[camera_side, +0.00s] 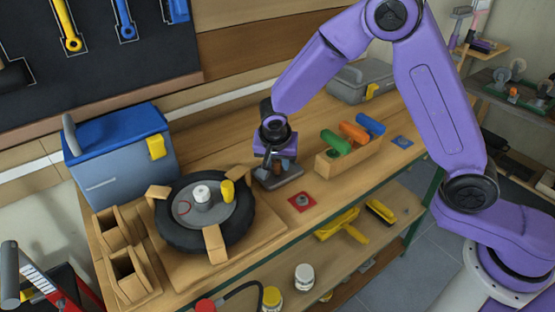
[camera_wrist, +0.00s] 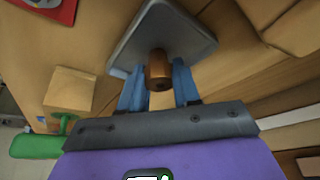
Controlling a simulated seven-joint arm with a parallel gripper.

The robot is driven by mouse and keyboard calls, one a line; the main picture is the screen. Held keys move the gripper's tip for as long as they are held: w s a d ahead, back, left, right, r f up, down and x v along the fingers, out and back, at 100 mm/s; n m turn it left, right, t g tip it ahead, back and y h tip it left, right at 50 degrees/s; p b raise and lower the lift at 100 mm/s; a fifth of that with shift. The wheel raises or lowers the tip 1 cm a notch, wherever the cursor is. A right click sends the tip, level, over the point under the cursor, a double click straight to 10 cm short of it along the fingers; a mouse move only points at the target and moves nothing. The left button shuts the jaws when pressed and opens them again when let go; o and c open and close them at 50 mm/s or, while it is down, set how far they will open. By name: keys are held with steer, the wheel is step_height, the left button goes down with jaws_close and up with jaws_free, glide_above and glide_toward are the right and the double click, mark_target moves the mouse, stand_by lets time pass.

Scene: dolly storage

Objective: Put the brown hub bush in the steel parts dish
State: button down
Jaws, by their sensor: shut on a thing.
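The brown hub bush (camera_wrist: 158,68) is a small brown cylinder between the two blue fingers of my gripper (camera_wrist: 158,80), which is shut on it. In the side view my gripper (camera_side: 277,162) points down at the steel parts dish (camera_side: 268,182). The dish is a grey square tray, and it also shows in the wrist view (camera_wrist: 190,38) just beyond the fingertips. The bush is over the dish's area. I cannot tell whether it touches the dish floor.
A wheel with a black tyre (camera_side: 175,230) lies on a wooden stand left of the dish. A wooden holder (camera_side: 347,158) with green, orange and blue handles stands to the right. A red mat (camera_side: 301,200) lies in front. A blue-lidded toolbox (camera_side: 120,150) stands back left.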

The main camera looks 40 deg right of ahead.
steer(key=c, duration=0.8)
jaws_free()
steer(key=v, duration=1.2)
steer(key=shift+s+r, duration=0.1)
steer(key=shift+r, duration=0.05)
steer(key=s+d+n+g+y, duration=0.1)
steer(key=s+d+n, duration=0.3)
steer(key=s+n, duration=0.3)
steer(key=s+d+n+g+y, duration=0.1)
steer(key=s+d+n, duration=0.4)
steer(key=s, duration=0.7)
steer(key=s+d+n+g+y, duration=0.1)
steer(key=s+d+n, duration=0.4)
steer(key=s+n, duration=0.4)
steer(key=shift+s+d+f, duration=0.2)
steer(key=shift+s+f, duration=0.15)
steer(key=shift+s, duration=0.4)
